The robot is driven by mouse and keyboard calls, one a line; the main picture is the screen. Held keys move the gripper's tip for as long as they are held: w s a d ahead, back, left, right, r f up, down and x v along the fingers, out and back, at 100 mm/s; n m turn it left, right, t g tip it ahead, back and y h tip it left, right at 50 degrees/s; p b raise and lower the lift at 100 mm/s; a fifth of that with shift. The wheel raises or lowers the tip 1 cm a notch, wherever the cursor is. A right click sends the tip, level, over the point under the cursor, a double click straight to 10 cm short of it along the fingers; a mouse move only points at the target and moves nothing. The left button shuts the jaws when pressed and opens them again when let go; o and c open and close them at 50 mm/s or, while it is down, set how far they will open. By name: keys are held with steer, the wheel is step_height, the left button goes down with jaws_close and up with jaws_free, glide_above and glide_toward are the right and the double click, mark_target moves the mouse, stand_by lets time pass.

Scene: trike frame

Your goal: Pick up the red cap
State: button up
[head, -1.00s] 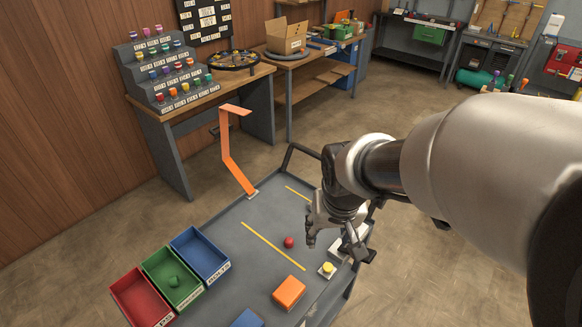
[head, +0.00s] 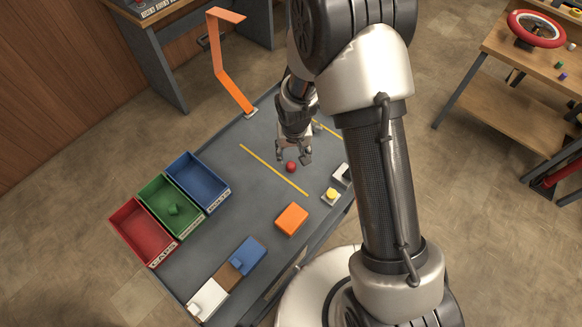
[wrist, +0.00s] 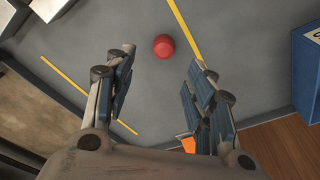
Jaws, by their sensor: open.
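The red cap (head: 291,167) is a small round red piece lying on the grey table top, just right of a yellow line. It also shows in the wrist view (wrist: 163,46), beyond my fingertips and roughly between their lines. My gripper (head: 293,155) is over the table at the red cap's far side in the head view, its fingers close to the cap. In the wrist view my gripper (wrist: 158,75) has its two fingers spread wide with nothing between them. The exact height above the cap is hard to tell.
Red (head: 143,231), green (head: 171,203) and blue (head: 197,181) bins stand at the table's left; a green piece lies in the green one. An orange block (head: 292,219), a yellow button (head: 331,195) and a blue block (head: 248,255) are nearer. An orange bent strip (head: 222,60) rises at the back.

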mark_target(291, 165)
steer(key=f, duration=0.3)
steer(key=shift+w, duration=0.3)
steer(key=f, duration=0.1)
steer(key=f+b, duration=0.1)
steer(key=f, duration=0.1)
steer(key=f+b, duration=0.1)
steer(key=f, duration=0.1)
steer(key=shift+w+a+f, duration=0.15)
steer(key=shift+w+a, duration=0.1)
steer(key=shift+c, duration=0.5)
steer(key=c, duration=0.8)
